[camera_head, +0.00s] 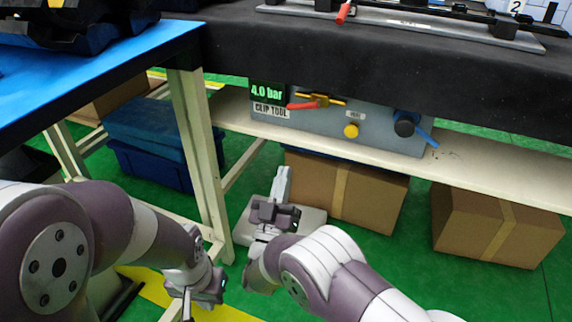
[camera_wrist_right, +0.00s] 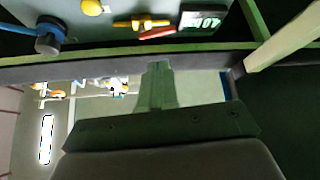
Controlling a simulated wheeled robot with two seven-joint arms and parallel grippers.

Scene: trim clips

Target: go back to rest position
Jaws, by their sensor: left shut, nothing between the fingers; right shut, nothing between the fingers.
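My left gripper (camera_head: 187,303) hangs low at the bottom left of the head view, beside the blue-topped table's legs. Its fingers point down and look shut, with nothing seen in them. My right gripper (camera_head: 282,182) is left of centre, in front of the cardboard box under the bench. Its fingers are shut and empty, and point away from me. In the right wrist view the closed fingers (camera_wrist_right: 157,88) show in the middle, with the panel beyond them. Neither gripper touches anything that I can make out.
A grey panel (camera_head: 380,138) with a 4.0 bar display, red lever and knobs sits on a shelf under the black-covered bench (camera_head: 380,60). Cardboard boxes (camera_head: 320,185) (camera_head: 490,228) stand below. The blue-topped table (camera_head: 120,62) and a blue crate (camera_head: 150,165) are at left.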

